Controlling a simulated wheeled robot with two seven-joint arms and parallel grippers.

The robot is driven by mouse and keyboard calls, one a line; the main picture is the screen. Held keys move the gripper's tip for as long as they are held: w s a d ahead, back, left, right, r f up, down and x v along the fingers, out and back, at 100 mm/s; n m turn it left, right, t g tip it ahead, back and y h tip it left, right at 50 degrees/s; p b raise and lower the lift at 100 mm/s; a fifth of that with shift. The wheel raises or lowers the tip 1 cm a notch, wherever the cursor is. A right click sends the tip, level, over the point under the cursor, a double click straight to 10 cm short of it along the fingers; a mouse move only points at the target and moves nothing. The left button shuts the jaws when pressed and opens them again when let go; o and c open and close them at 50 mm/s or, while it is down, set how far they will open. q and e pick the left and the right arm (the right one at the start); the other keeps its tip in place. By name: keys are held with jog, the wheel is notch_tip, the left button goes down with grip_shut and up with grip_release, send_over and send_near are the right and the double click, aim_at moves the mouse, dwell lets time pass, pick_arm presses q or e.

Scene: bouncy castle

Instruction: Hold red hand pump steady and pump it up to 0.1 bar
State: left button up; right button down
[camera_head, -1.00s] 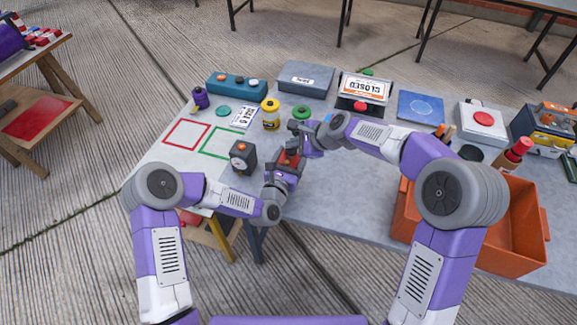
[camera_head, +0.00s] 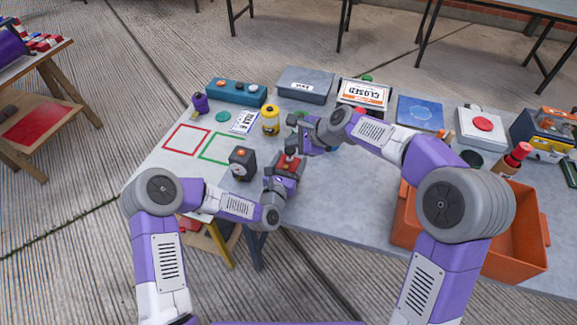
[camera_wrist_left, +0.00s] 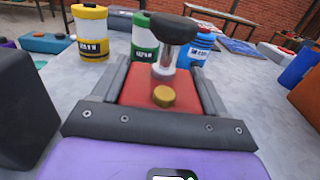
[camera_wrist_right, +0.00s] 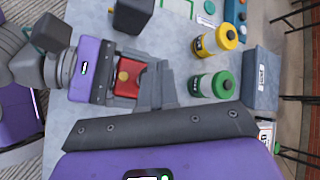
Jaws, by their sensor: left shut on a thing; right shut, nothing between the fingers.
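The red hand pump (camera_head: 288,164) stands near the table's front edge. My left gripper (camera_wrist_left: 160,88) is shut around its red body (camera_wrist_left: 140,86), with a finger on each side. A brass knob (camera_wrist_left: 163,96), a pale rod and a black handle (camera_wrist_left: 180,27) show on the pump; the handle is up above the body. My right gripper (camera_wrist_right: 155,85) is shut and empty, just above and beyond the pump. In the head view the right gripper (camera_head: 296,142) covers the handle, and I cannot tell whether they touch.
A black box with a dial (camera_head: 243,163) stands left of the pump. A yellow canister (camera_head: 270,120) and a green canister (camera_wrist_right: 213,86) stand behind, with a blue one (camera_wrist_left: 198,48). An orange crate (camera_head: 470,225) is at the right. Bare table lies right of the pump.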

pick_arm(q)
jog(key=o, duration=1.5)
jog(key=shift+s, duration=0.1)
